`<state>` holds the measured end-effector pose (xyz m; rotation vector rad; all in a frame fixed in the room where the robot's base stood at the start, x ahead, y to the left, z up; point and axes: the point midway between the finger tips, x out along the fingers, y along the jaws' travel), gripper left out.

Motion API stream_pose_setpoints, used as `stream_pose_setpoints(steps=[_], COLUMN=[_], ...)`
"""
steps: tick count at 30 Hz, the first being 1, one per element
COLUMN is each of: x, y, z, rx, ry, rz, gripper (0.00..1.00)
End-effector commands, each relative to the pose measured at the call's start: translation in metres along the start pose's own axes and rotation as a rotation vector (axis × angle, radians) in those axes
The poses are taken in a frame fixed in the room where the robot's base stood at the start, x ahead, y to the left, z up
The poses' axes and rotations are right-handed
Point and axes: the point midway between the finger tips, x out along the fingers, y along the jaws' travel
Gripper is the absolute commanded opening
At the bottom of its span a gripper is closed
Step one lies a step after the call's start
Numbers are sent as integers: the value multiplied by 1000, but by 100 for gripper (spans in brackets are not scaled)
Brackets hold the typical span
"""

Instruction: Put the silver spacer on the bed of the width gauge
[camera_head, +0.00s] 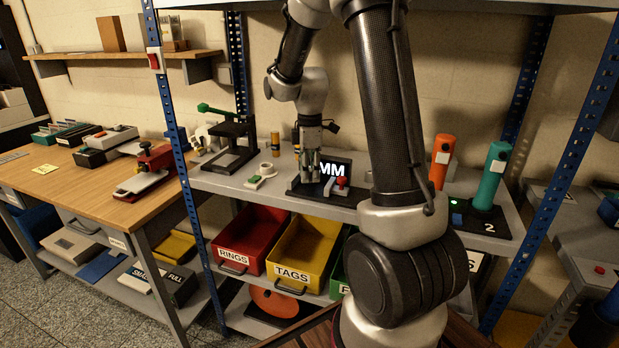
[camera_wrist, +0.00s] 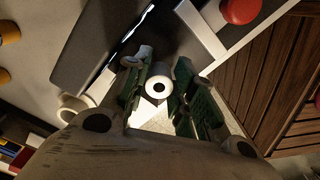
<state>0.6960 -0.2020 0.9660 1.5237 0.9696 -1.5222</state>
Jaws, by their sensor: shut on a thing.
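The width gauge (camera_head: 345,196) is a dark unit with an MM display and a red knob, on the grey shelf. In the wrist view its red knob (camera_wrist: 240,10) and pale bar (camera_wrist: 200,32) show at the top. My gripper (camera_head: 311,176) points down over the gauge's left part. The silver spacer (camera_wrist: 161,87), a short round piece with a dark hole, sits between the green-padded fingers of my gripper (camera_wrist: 158,92) in the wrist view. The gripper is shut on it. Whether the spacer touches the gauge bed I cannot tell. The head view does not show the spacer clearly.
A white cup-like ring (camera_head: 266,169) and a small green-topped block (camera_head: 255,182) lie left of the gauge. A black press with a green lever (camera_head: 232,135) stands further left. Orange (camera_head: 441,160) and teal (camera_head: 490,175) upright tools stand right. Bins hang below.

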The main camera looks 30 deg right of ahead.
Motion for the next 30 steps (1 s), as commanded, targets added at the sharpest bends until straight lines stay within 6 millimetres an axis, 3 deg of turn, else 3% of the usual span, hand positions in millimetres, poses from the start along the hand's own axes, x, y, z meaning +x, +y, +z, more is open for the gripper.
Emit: stream_pose_setpoints(steps=[4, 14, 15, 18, 30], x=[20, 22, 23, 22, 16], y=[0, 0, 0, 0, 0], z=[0, 0, 0, 0, 0], rx=[0, 0, 0, 0, 0], ry=[-1, 0, 0, 0, 1], rz=[-2, -1, -1, 0, 2], gripper=[5, 5, 29, 46, 46])
